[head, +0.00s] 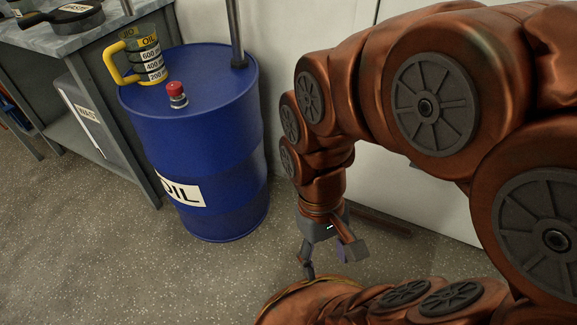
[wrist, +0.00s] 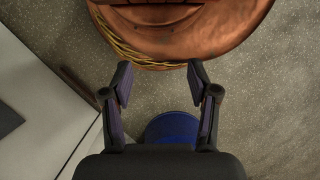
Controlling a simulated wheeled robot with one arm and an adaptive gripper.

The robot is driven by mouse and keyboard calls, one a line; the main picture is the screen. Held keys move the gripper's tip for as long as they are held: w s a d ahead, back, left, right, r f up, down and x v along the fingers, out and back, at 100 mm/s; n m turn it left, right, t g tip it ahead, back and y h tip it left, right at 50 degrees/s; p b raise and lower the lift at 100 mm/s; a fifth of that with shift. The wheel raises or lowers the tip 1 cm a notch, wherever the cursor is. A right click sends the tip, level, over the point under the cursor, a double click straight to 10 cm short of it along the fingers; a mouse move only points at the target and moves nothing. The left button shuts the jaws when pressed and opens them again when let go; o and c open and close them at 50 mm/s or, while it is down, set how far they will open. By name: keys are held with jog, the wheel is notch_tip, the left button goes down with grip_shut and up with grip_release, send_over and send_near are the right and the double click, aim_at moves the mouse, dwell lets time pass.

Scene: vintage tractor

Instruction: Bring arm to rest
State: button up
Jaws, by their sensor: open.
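My gripper (head: 327,262) hangs from the copper-coloured arm, pointing down to the right of the blue oil drum in the head view. In the wrist view my gripper (wrist: 160,80) has its two fingers spread apart, with nothing between them. It is open and empty. My own copper base fills the top of the wrist view, close beyond the fingertips. In the head view part of my base, below the gripper, covers the floor.
The blue drum (head: 215,130) stands left of my gripper, with a measuring jug (head: 150,62) and a red-capped part (head: 176,94) on top. A workbench (head: 40,40) is at the left. A white wall panel (head: 415,195) stands behind my arm. Speckled floor (head: 100,260) is clear at lower left.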

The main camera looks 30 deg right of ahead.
notch_tip(320, 180, up, 37)
jog(key=w+t+p, duration=0.1)
jog(key=t+p, duration=0.1)
jog(key=p, duration=3.3)
jog(key=shift+w+r, duration=0.15)
jog(key=shift+w, duration=0.1)
